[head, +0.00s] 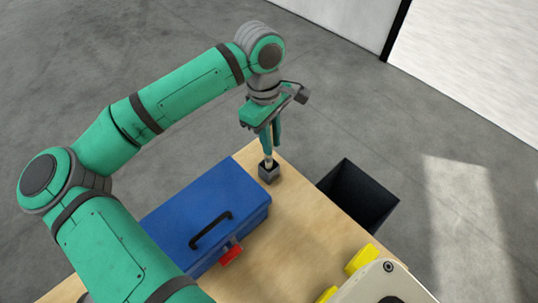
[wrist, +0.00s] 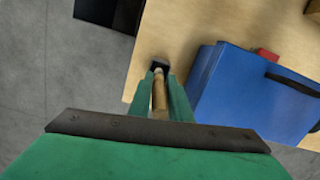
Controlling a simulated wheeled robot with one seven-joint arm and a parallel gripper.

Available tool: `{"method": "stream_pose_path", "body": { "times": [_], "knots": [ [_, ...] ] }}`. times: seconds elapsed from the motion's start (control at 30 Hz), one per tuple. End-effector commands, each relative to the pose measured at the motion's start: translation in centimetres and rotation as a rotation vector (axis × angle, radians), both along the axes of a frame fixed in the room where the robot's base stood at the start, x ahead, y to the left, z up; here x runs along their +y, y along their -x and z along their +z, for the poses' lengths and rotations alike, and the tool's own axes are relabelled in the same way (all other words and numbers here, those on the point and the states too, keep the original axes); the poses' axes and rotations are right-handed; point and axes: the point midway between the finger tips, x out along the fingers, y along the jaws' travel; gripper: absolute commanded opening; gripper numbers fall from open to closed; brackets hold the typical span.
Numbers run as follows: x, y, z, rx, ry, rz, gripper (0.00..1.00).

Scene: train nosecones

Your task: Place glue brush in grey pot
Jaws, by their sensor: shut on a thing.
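The grey pot (head: 268,173) is a small dark square cup near the far corner of the wooden table, and it also shows in the wrist view (wrist: 159,65). My gripper (head: 271,146) is above the pot, pointing down, shut on the glue brush. The glue brush (head: 268,161) has a light wooden handle, upright between the green fingers, and its lower end reaches the pot's opening. In the wrist view the brush (wrist: 158,95) runs from the fingers to the pot. I cannot tell how deep its tip is inside.
A blue toolbox (head: 205,215) with a black handle and red latch stands left of the pot. A black open bin (head: 358,195) stands beside the table's right edge. A white and yellow object (head: 380,280) is at the lower right. The table (head: 290,235) between them is clear.

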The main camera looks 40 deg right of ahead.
Motion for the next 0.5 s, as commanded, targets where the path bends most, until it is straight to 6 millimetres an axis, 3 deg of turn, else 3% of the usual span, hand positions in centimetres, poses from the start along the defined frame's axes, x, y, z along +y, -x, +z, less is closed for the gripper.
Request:
{"method": "stream_pose_path", "body": {
  "times": [0.5],
  "knots": [
    [0.0,0.1,-5.2,0.002,0.0,0.0,0.0]
  ]
}}
